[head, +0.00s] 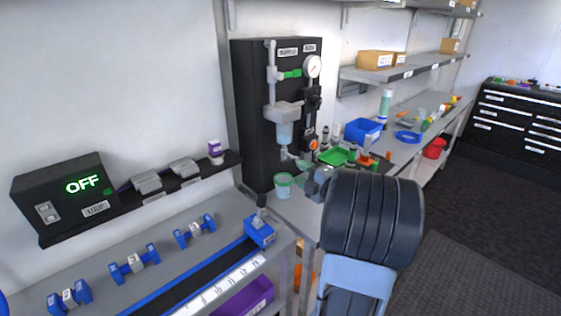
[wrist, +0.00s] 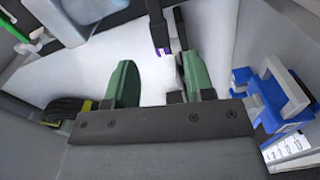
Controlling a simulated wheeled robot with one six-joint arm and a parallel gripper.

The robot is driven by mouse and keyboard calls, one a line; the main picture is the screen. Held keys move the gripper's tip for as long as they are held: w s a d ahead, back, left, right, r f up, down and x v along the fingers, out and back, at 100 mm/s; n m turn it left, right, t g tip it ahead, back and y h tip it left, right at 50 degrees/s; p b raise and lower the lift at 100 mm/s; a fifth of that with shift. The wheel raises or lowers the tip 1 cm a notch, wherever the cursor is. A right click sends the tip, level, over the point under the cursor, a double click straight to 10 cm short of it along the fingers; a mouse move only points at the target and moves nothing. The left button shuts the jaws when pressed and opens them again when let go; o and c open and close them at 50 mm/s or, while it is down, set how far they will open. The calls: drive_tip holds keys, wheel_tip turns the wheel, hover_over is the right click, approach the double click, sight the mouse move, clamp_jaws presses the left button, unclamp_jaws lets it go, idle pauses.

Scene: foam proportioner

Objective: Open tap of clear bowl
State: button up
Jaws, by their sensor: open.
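The clear bowl (head: 285,132) hangs under a grey housing on the black panel in the head view. A small fitting (head: 284,153) shows just below the bowl; it is too small to tell its tap's position. My gripper (head: 304,173) is lower and slightly right of it, partly hidden by my arm. In the wrist view my gripper (wrist: 158,82) has two green fingers, spread apart with nothing between them. I cannot pick out the bowl or its tap in the wrist view.
A green-rimmed cup (head: 284,186) stands below the bowl, close to my gripper. The black panel (head: 254,115) carries pipes, a gauge (head: 313,66) and a green-handled valve (head: 290,74). A blue rail end block (head: 259,231) is at the lower left. Crowded bench items stand behind my arm.

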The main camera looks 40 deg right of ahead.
sight(287, 164)
drive_tip(key=w, duration=0.3)
drive_tip(key=w+a+p, duration=0.1)
drive_tip(key=w, duration=0.5)
drive_tip(key=shift+w+a, duration=0.15)
drive_tip(key=shift+w, duration=0.1)
